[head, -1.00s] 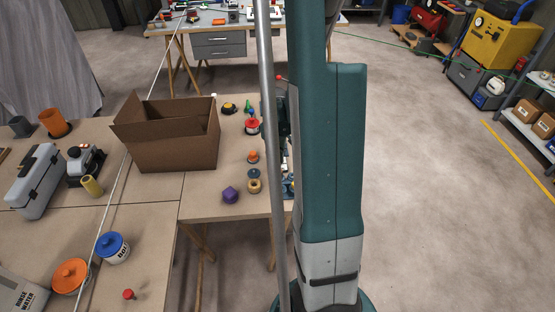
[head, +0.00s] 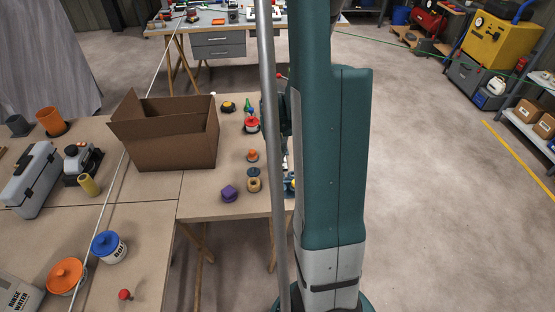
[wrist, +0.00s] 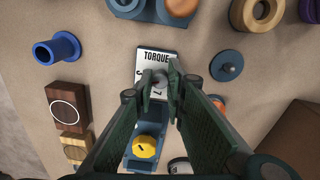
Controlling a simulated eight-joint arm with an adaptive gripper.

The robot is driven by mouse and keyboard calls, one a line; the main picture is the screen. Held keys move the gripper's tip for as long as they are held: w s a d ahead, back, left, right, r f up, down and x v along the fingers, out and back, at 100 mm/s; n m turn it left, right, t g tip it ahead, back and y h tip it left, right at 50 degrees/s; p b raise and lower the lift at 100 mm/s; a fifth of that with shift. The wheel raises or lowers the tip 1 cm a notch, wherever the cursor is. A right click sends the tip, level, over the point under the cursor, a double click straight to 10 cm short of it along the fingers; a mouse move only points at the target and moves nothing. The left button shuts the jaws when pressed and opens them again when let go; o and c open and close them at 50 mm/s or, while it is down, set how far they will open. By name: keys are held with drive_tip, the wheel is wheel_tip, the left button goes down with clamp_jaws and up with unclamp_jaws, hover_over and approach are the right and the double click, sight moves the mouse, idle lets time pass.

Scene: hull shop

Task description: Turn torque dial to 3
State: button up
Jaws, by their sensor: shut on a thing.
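The torque dial (wrist: 145,57) has a pale plate marked TORQUE and lies on the bench in the wrist view. Part of a digit shows at its left and a 7 near its lower right; other marks are covered by my fingers. My gripper (wrist: 160,86) is over the plate, its fingertips shut on the small grey dial knob (wrist: 160,80) between them. Which number the knob points at cannot be told.
An open cardboard box (head: 165,140) stands on the bench left of my arm.

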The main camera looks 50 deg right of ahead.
drive_tip(key=shift+m+b, duration=0.3)
drive_tip(key=shift+m, duration=0.9)
drive_tip(key=o, duration=0.9)
drive_tip(key=shift+r, duration=0.2)
drive_tip(key=shift+w+a+r, duration=0.1)
drive_tip(key=shift+w+r, duration=0.05)
drive_tip(key=shift+r, duration=5.65)
drive_tip(key=shift+a, duration=0.1)
